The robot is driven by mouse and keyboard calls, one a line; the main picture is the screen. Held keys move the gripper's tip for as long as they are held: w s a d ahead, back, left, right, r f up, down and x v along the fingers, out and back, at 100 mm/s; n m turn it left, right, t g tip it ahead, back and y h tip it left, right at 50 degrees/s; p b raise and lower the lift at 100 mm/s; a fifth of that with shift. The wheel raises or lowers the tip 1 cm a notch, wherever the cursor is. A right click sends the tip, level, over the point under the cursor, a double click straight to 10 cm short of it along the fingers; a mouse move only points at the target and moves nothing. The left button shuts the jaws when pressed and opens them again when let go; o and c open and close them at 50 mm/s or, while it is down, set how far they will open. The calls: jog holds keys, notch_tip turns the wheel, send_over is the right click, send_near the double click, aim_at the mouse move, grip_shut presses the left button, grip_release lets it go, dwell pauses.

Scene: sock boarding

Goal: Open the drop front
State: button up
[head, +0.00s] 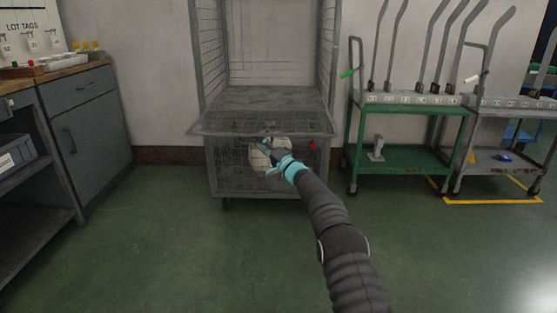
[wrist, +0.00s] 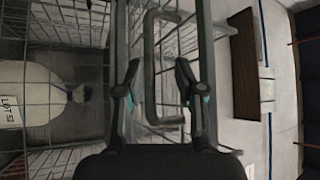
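A grey wire-mesh roll cage (head: 325,70) stands against the wall, with a mesh front panel (head: 225,170) across its lower half. A mesh-edged ledge (head: 262,122) juts out above that panel; I cannot tell whether it is part of the drop front. My gripper (head: 268,147) is in front of the mesh, below the ledge. In the wrist view my gripper (wrist: 157,78) is open, its fingers apart. A grey U-shaped bar handle (wrist: 150,60) shows between the fingers; I cannot tell whether they touch it. A pale bag (head: 260,160) is partly hidden by my gripper.
In the wrist view the bag's tag (wrist: 10,112) reads LOT 52. A red knob (head: 312,146) is at the cage's right. A green trolley (head: 410,162) and a grey trolley stand right; a cabinet (head: 88,130) stands left. The green floor (head: 170,240) before the cage is clear.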

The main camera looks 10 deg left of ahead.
jog(key=v, duration=0.9)
jog(key=shift+s+d, duration=0.25)
jog(key=shift+s, duration=0.05)
jog(key=shift+f+m, duration=0.15)
jog(key=shift+m, duration=0.15)
